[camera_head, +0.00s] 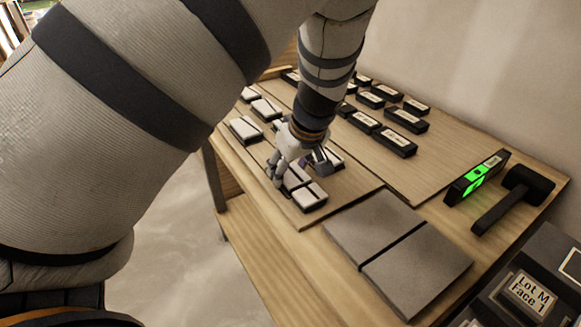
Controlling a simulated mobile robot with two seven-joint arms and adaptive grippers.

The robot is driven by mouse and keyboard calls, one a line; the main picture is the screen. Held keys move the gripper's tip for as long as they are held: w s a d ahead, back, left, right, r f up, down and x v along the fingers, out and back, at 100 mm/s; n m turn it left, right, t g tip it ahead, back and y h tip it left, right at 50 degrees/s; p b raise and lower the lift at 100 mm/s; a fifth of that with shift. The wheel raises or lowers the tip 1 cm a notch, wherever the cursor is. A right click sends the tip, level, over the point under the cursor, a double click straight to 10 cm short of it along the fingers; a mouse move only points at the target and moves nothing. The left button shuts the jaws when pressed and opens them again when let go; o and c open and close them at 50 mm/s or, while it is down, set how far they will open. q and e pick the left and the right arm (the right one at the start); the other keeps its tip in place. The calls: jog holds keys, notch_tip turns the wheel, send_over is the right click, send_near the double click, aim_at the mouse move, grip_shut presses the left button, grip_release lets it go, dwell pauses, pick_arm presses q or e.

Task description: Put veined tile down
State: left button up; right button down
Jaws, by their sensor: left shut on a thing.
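My left gripper (285,167) reaches down over the left board of the bench, among small pale tiles on dark bases. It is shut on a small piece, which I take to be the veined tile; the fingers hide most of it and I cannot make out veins. A pale tile pair (306,195) lies just in front of the gripper, and another pale tile (333,157) shows right behind it. I cannot tell whether the held piece touches the board. My right gripper is not in view.
Two large grey slabs (372,222) lie side by side with a dark gap. Several labelled black blocks (397,140) stand behind. A labelled dark case (530,292) is at lower right.

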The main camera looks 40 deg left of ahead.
pick_arm(q)
jog(key=shift+f, duration=0.1)
jog(key=o, duration=1.2)
jog(key=shift+f, duration=0.1)
jog(key=shift+r, duration=0.25)
jog(key=p+v, duration=0.1)
jog(key=v, duration=1.1)
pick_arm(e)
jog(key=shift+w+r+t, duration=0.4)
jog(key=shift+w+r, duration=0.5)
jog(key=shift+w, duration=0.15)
